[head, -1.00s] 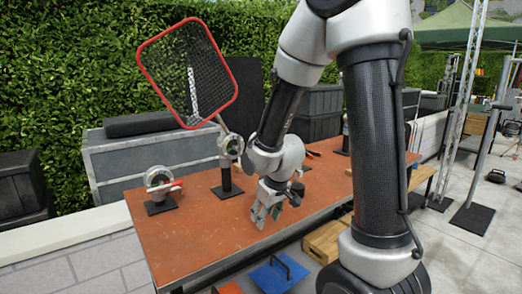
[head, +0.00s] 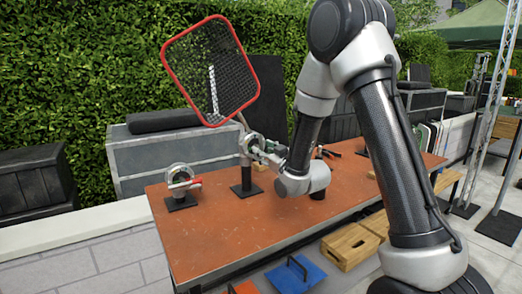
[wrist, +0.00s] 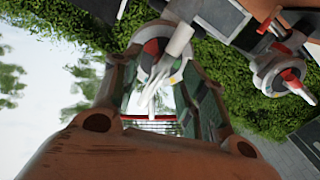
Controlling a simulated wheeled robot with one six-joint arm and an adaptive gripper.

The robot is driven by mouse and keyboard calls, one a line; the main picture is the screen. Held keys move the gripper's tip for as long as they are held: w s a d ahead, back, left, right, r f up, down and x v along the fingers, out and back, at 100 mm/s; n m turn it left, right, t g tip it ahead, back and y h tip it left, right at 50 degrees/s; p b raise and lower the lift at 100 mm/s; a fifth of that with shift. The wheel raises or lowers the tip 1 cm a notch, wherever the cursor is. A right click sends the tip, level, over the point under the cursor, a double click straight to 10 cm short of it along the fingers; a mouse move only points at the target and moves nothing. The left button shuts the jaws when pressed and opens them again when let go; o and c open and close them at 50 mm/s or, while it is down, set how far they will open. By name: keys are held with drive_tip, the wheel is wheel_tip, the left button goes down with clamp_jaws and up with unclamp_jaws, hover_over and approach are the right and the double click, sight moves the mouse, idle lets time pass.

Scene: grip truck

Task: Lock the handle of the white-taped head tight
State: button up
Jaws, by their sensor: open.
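One grip head (head: 253,144) sits on the post at the middle of the table and bears the red-framed net. My gripper (head: 268,152) is open beside its right side. In the wrist view, this head (wrist: 150,58) shows between the spread fingers (wrist: 157,68), with a pale bar (wrist: 181,38) and red parts. A second grip head (head: 180,175) stands on a black base at the table's left, with a red handle (head: 185,184); it also shows at right in the wrist view (wrist: 275,72). I cannot make out clearly which head has white tape, nor whether my fingers touch the handle.
The red-framed net (head: 211,72) leans above the post. The orange-brown table (head: 215,232) is clear at its front. Dark tools (head: 328,151) lie farther right. A wooden crate (head: 350,247) and a blue item (head: 296,276) stand below the front edge.

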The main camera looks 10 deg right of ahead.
drive_tip(key=shift+x, duration=1.7)
clamp_jaws()
drive_tip(key=shift+m, duration=6.2)
drive_tip(key=shift+d+m, duration=0.1)
drive_tip(key=shift+m, duration=1.9)
